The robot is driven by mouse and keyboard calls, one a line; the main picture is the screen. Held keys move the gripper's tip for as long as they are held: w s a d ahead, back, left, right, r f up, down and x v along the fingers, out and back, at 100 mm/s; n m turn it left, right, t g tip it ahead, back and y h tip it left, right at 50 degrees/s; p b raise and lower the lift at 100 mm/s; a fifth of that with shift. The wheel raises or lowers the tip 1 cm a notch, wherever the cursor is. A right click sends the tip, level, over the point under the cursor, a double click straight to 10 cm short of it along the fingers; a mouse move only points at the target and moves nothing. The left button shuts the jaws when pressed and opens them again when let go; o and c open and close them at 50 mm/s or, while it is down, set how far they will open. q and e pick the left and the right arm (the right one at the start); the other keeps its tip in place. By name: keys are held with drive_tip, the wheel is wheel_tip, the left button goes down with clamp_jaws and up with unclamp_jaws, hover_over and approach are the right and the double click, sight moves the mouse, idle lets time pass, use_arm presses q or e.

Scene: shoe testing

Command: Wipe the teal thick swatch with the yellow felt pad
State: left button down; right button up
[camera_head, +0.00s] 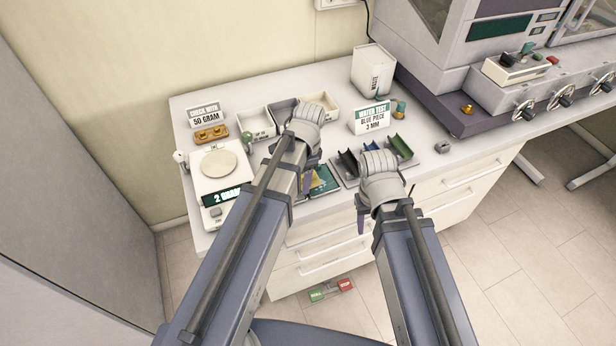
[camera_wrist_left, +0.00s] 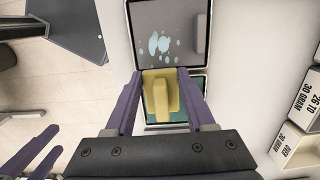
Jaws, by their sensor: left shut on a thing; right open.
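In the left wrist view, my left gripper (camera_wrist_left: 160,100) is shut on the yellow felt pad (camera_wrist_left: 161,88). The pad is over a dark-framed teal swatch (camera_wrist_left: 150,108), covering much of it; I cannot tell whether they touch. A grey panel (camera_wrist_left: 185,22) with pale blue blotches lies beside the teal one. In the head view, the teal swatch (camera_head: 327,180) shows near the front edge of the counter, partly hidden by my left gripper (camera_head: 308,163). My right gripper (camera_head: 364,212) is open and apart, near the counter's front; its fingers also show in the left wrist view (camera_wrist_left: 32,150).
A scale (camera_head: 218,172) stands at the left, with open bins (camera_head: 256,122) behind. Dark and green trays (camera_head: 400,146) lie right of the swatch, close to my right gripper. A water test sign (camera_head: 372,117) and a white box (camera_head: 373,72) stand behind. A large machine (camera_head: 455,95) fills the right.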

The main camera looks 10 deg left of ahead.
use_arm(q)
drive_tip(key=shift+d+r+p, duration=0.1)
drive_tip(key=shift+r+p, duration=0.25)
drive_tip(key=shift+r, duration=0.45)
drive_tip(key=shift+w+d+r+p, duration=0.2)
drive_tip(key=shift+w+r+p, duration=0.15)
drive_tip(key=shift+r+p, duration=0.9)
drive_tip(key=shift+p, duration=0.1)
drive_tip(key=shift+d+f, duration=0.1)
use_arm(e)
drive_tip(key=r, duration=0.4)
drive_tip(key=shift+w+d, duration=0.1)
drive_tip(key=shift+d, duration=0.1)
use_arm(q)
wheel_tip(320, 180, up, 3)
drive_tip(key=p, duration=0.3)
use_arm(e)
wheel_tip(320, 180, up, 3)
drive_tip(key=shift+f, duration=0.1)
